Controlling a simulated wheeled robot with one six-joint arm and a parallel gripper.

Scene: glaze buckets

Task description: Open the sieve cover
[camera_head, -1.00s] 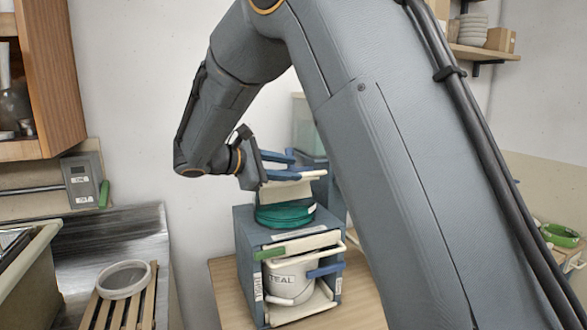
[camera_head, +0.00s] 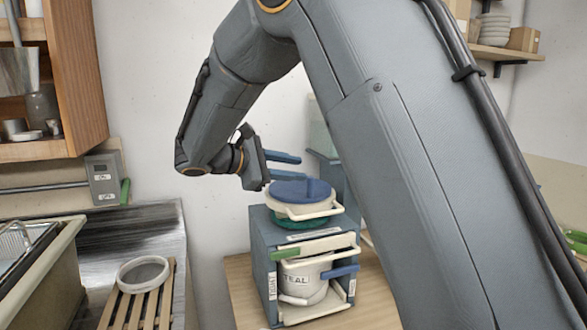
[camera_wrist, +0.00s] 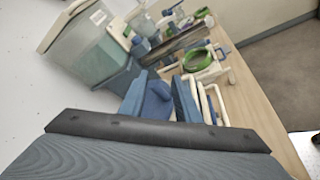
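The sieve cover (camera_head: 290,188) is a round blue lid with an upright blue grip. It lies on a cream sieve (camera_head: 287,207) with a loop handle, above a teal-green round piece (camera_head: 290,222) on top of a blue-grey stand (camera_head: 261,262). My gripper (camera_head: 284,164) is open and empty, just above and left of the cover in the head view. In the wrist view, the cover (camera_wrist: 155,105) shows between the two blue fingers of my gripper (camera_wrist: 158,92); contact cannot be told. The cover's far side is partly hidden.
A cream bucket labelled TEAL (camera_head: 303,283) sits in the stand, below a green-handled bar (camera_head: 318,252). A slatted rack (camera_head: 137,305) with a round sieve lies at the left. A wooden cabinet (camera_head: 88,75) hangs upper left. Clear bins (camera_wrist: 82,45) stand beyond the gripper.

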